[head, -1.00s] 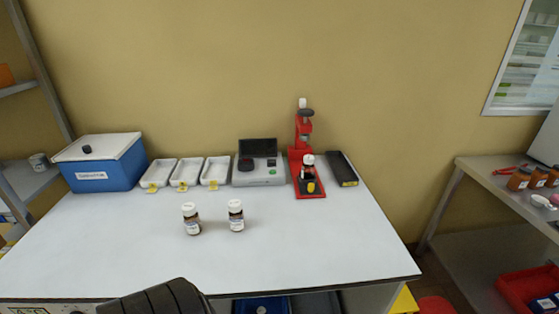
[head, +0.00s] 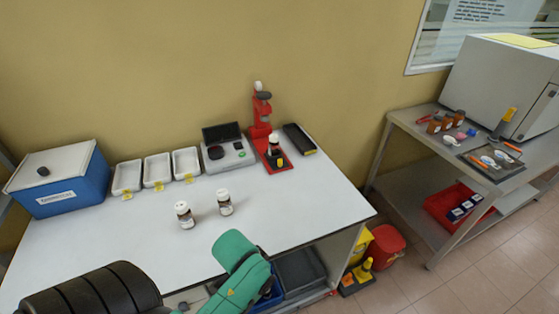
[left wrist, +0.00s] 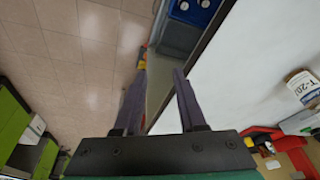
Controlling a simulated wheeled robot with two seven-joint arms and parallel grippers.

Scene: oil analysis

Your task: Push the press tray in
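The red press (head: 262,108) stands upright at the back of the white table. Its low tray section (head: 279,162) extends toward the table's front, with a dark, yellow-marked block on it. A small white-capped bottle (head: 274,141) stands at the press. The press also shows partly at the right of the left wrist view (left wrist: 262,134). My left gripper (left wrist: 162,70) is open, with nothing between its fingers, near the table's edge and well away from the press. In the head view a green part of my arm shows at the table's front, with no fingertips visible. My right gripper is not in view.
Two bottles (head: 185,215) (head: 225,203) stand on the table between my arm and the press. A grey device (head: 228,157) and a black tray (head: 299,139) flank the press. White trays (head: 157,170) and a blue box (head: 58,180) stand left. The table's right side is clear.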

